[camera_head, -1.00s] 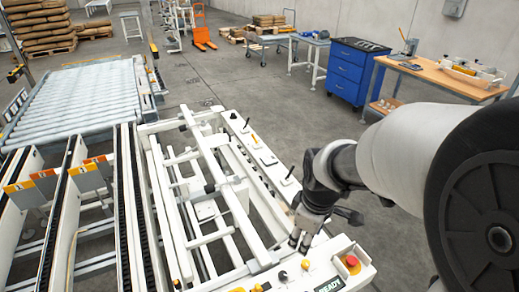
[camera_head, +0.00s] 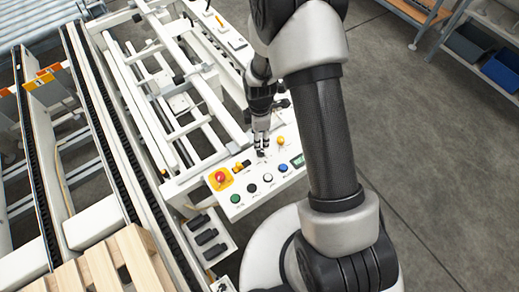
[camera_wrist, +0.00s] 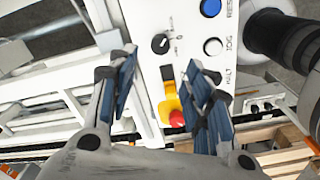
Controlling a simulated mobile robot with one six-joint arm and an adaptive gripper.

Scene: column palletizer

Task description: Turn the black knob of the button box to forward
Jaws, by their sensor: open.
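The button box (camera_head: 250,196) is a white panel in the middle of the head view, with a row of coloured buttons. Its black knob (camera_wrist: 160,43) shows clearly in the wrist view, with a light mark on its face. Tiny lettering beside it is unreadable, so I cannot tell its setting. My gripper (camera_head: 261,146) is over the panel and points down near the knob, partly covering that area. In the wrist view my gripper (camera_wrist: 162,72) is open and empty. The knob appears above the gap between the fingertips, not clasped.
A red stop button (camera_head: 220,177) on a yellow base and a yellow switch (camera_wrist: 169,82) are close to my fingers. Blue (camera_wrist: 211,7), white (camera_wrist: 213,46) and black (camera_wrist: 212,77) buttons line the panel. White frame rails (camera_head: 190,95) stand behind the box.

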